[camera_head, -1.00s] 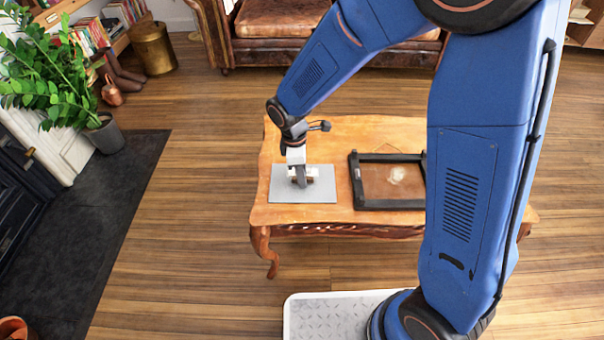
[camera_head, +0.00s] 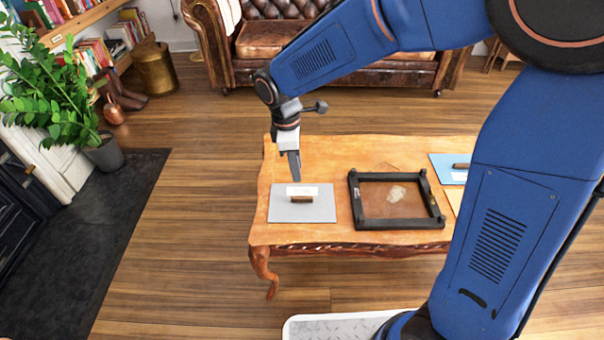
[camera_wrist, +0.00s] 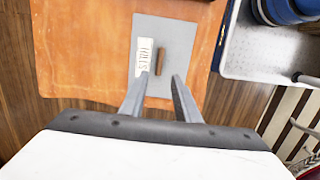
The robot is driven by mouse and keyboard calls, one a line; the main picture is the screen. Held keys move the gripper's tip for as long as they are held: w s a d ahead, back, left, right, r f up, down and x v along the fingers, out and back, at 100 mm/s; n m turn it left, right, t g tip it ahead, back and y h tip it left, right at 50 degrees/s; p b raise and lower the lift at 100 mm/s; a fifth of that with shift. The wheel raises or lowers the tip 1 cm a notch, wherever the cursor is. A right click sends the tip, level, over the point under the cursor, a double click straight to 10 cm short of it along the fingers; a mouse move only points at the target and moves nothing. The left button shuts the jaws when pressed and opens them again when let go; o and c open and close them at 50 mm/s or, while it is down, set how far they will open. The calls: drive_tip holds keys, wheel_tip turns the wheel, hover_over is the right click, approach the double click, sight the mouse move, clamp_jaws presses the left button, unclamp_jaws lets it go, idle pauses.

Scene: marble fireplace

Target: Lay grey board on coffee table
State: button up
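The grey board (camera_head: 318,215) lies flat on the left part of the wooden coffee table (camera_head: 290,159). It has a brown block-like handle (camera_head: 302,199) and a white label with dark lettering (camera_head: 302,190) on top. The board also shows in the wrist view (camera_wrist: 180,38), with the handle (camera_wrist: 160,62) and label beside each other. My gripper (camera_head: 295,178) is above and just behind the handle, apart from it. In the wrist view its two fingers (camera_wrist: 160,82) are spread with nothing between them, and the handle lies beyond the tips.
A dark-framed tray (camera_head: 397,226) with a brown inside stands on the table right of the board. A blue board (camera_head: 447,162) with a handle lies at the back right. A leather sofa (camera_head: 270,45) stands behind the table, and a plant (camera_head: 55,100) at left.

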drive_tip(key=shift+r, duration=0.15)
drive_tip(key=s+d+r+m+t+y, duration=0.1)
drive_tip(key=s+d+r+m, duration=0.35)
drive_tip(key=d, duration=0.45)
drive_tip(key=s+d+r+m+t, duration=0.1)
drive_tip(key=s+d+r+m, duration=0.25)
drive_tip(key=d+r, duration=0.4)
drive_tip(key=s+d+m+t, duration=0.2)
drive_tip(key=s+d+m, duration=0.7)
drive_tip(key=s+d, duration=0.3)
drive_tip(key=shift+s+f+m+t, duration=0.3)
drive_tip(key=shift+t, duration=0.1)
